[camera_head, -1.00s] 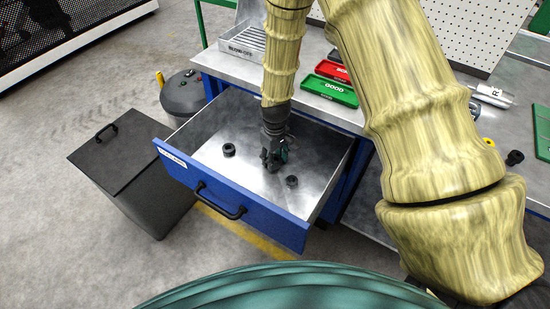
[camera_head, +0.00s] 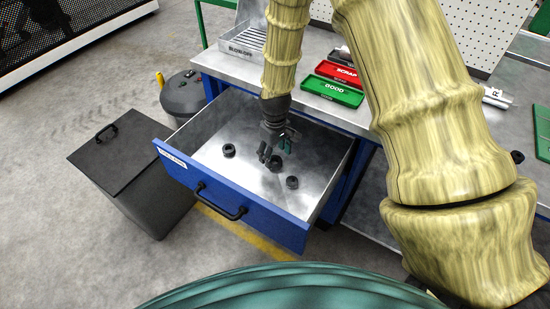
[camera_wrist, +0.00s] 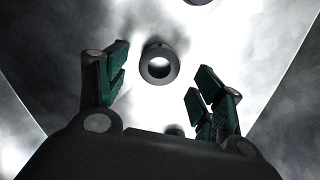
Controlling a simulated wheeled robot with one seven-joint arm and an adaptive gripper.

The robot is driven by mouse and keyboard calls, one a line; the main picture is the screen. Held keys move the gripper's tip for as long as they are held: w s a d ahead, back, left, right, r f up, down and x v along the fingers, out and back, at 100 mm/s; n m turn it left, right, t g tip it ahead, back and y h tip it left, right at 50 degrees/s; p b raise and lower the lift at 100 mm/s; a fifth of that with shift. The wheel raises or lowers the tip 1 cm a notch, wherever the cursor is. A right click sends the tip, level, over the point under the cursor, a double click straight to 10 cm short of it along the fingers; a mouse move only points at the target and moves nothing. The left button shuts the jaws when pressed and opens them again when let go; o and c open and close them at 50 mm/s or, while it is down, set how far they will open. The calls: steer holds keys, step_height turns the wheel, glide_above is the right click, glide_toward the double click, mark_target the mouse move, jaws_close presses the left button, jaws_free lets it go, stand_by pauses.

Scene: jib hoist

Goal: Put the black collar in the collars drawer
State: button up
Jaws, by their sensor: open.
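The blue drawer (camera_head: 270,222) stands open, with a grey metal inside and a white label too small to read. Three black ring-shaped collars lie on its floor: one at the left (camera_head: 228,150), one at the middle (camera_head: 276,164) and one nearer the front (camera_head: 292,182). My gripper (camera_head: 274,150) is inside the drawer, open and empty, just above the middle collar. In the wrist view my open fingers (camera_wrist: 160,85) are spread around a ring collar (camera_wrist: 160,78) seen below, apart from it. Another collar (camera_wrist: 173,130) is partly hidden by my gripper.
The workbench behind holds a red scrap tray (camera_head: 338,73), a green good tray (camera_head: 333,92) and a grey blow-off tray (camera_head: 240,48). A dark lidded bin (camera_head: 130,185) stands left of the drawer. The drawer walls surround my gripper; its right floor is clear.

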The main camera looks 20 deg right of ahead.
mark_target(275, 162)
step_height(275, 162, up, 9)
stand_by(0.5)
stand_by(1.2)
